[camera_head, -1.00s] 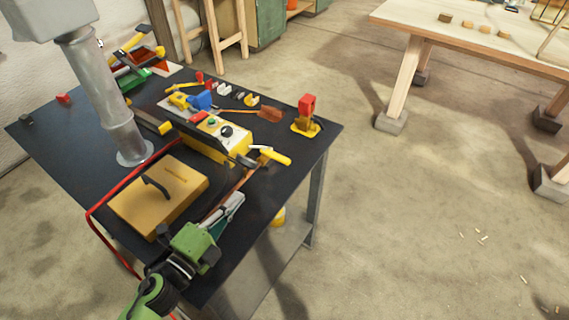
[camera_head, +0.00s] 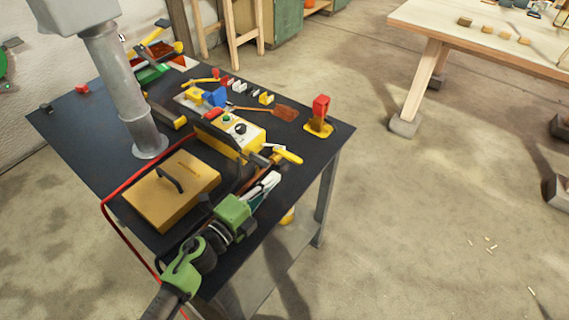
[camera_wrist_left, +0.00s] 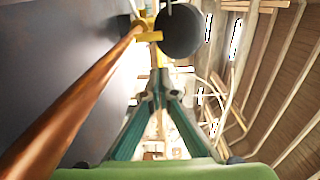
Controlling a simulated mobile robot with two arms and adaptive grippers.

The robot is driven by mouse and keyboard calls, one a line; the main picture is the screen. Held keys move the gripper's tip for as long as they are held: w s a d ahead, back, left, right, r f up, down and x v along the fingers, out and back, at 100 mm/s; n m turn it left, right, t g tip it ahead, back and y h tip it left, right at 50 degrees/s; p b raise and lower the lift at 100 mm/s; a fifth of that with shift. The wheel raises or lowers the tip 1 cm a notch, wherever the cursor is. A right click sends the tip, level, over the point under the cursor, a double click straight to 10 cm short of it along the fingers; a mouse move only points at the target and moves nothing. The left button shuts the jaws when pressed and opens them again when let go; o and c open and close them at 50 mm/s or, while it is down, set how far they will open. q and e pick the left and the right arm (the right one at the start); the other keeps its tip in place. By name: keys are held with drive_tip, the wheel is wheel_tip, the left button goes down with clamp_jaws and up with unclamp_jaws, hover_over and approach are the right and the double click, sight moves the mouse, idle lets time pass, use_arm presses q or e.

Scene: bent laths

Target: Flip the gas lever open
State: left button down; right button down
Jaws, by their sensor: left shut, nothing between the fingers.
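The gas lever (camera_head: 287,155) is a yellow handle beside the yellow control box (camera_head: 230,135) near the right edge of the black table. In the left wrist view, a yellow fitting (camera_wrist_left: 150,30) shows at the top, at the far end of a copper pipe (camera_wrist_left: 85,100), beside a dark round part (camera_wrist_left: 181,30). My left gripper (camera_head: 274,176) is just in front of the lever, with a small apparent gap. Its teal fingers (camera_wrist_left: 158,97) are shut and empty. Contact with the lever cannot be told. My right gripper is not in view.
A tan lidded box (camera_head: 172,190) and a red hose (camera_head: 125,185) lie left of my arm. A grey column (camera_head: 125,95) stands on the table (camera_head: 85,130). A red and yellow device (camera_head: 320,115) stands at the right corner. Floor right of the table is open.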

sight(291, 160)
use_arm(q)
drive_tip(key=x, duration=0.6)
